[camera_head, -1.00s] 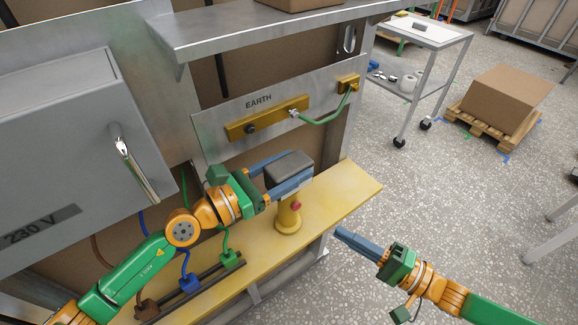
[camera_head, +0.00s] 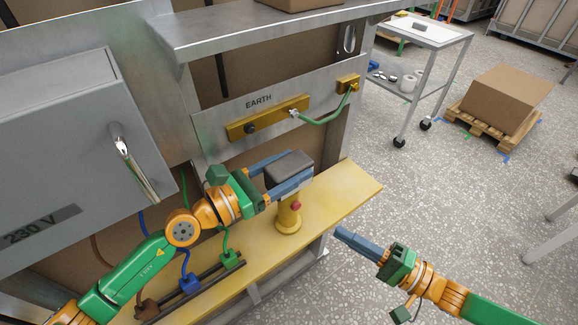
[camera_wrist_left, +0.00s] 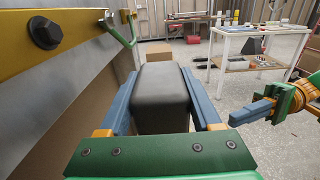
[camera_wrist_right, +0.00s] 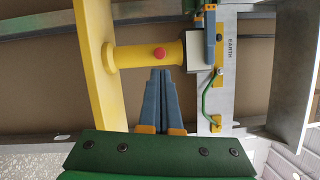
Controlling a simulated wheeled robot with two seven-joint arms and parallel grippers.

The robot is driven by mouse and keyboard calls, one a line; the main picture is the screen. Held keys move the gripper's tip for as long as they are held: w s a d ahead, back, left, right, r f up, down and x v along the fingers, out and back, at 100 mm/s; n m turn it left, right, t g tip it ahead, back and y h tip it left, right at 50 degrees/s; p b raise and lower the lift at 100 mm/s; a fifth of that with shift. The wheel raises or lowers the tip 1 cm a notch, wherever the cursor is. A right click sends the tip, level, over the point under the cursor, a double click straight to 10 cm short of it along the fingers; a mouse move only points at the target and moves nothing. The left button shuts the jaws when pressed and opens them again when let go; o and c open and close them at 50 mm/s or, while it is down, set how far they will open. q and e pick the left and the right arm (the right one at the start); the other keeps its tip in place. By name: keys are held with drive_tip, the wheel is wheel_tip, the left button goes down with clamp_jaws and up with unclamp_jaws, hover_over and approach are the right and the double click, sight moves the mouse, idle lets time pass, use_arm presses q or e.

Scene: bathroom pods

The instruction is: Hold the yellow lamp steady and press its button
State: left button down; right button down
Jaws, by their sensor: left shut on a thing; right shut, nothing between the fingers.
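The yellow lamp (camera_head: 288,216) stands upright on the yellow shelf, with a dark grey block-shaped head (camera_head: 289,165) on top. Its red button (camera_head: 296,206) is on the side of the yellow body, and shows in the right wrist view (camera_wrist_right: 159,53). My left gripper (camera_head: 285,178) is shut on the lamp's head, one finger on each side, also in the left wrist view (camera_wrist_left: 162,95). My right gripper (camera_head: 340,233) is shut and empty, to the right of the lamp and apart from it. In the right wrist view its closed fingertips (camera_wrist_right: 160,73) point at the lamp's body just below the button.
The yellow shelf (camera_head: 345,190) ends just right of the lamp. Behind is a metal panel marked EARTH with a brass bar (camera_head: 265,120) and green cable (camera_head: 325,120). A grey 230 V cabinet (camera_head: 65,150) stands left. Coloured plugs (camera_head: 189,283) sit front left. Open floor lies right.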

sight(296, 206)
use_arm(q)
drive_tip(key=shift+f, duration=0.1)
use_arm(e)
drive_tip(key=s+a+r+m+t+h, duration=0.35)
drive_tip(key=a+m+t+h, duration=0.25)
drive_tip(key=m+t, duration=0.45)
drive_tip(key=w+a+f+m+g+h, duration=0.2)
drive_tip(key=w+m+h, duration=0.4)
drive_tip(key=m+h, duration=0.3)
drive_tip(key=a+h, duration=0.1)
drive_tip(key=h, duration=0.2)
drive_tip(key=shift+w+f+h, duration=0.3)
idle(0.7)
